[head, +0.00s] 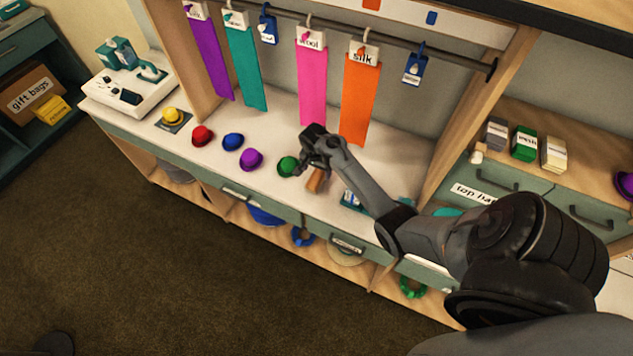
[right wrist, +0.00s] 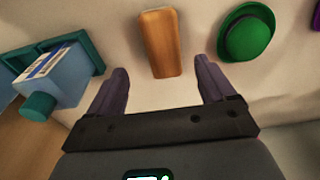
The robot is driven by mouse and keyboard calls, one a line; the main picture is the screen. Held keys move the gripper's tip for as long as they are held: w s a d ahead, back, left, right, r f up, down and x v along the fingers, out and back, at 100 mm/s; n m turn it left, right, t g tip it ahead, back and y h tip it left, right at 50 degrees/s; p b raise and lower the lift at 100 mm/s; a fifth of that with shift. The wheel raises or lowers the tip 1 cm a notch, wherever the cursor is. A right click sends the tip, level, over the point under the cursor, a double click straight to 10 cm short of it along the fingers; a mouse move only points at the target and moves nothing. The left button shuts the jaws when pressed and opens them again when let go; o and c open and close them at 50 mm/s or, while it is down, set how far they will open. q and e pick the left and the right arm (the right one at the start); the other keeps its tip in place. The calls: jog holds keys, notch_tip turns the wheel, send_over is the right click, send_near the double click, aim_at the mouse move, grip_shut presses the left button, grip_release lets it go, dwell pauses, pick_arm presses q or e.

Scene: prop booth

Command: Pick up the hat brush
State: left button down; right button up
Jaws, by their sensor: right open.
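The hat brush, seen as a brown wooden block (right wrist: 160,43), lies on the white counter in the right wrist view. It also shows in the head view (head: 316,181), partly hidden by my right gripper. My right gripper (right wrist: 157,82) is open, with its two dark fingers apart and the brush just beyond and between their tips. Nothing is held in it. In the head view the right gripper (head: 310,165) is above the counter by the green hat. My left gripper is not in view.
A green hat (right wrist: 248,33) lies right of the brush in the wrist view. A blue bottle with a teal cap (right wrist: 54,78) stands in a teal tray on the left. Purple, blue, red and yellow hats line the counter (head: 385,165). Ribbons hang behind, including an orange one (head: 358,100).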

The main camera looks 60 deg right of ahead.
aim_at(317, 177)
jog(key=shift+d+f, duration=0.15)
jog(key=shift+f, duration=1.15)
jog(key=shift+w+d+f+b, duration=0.15)
jog(key=shift+f+b, duration=0.25)
jog(key=shift+f, duration=0.8)
jog(key=shift+w+d+f+b, duration=0.15)
jog(key=shift+f+b, duration=0.2)
jog(key=shift+f, duration=0.85)
jog(key=c, duration=1.1)
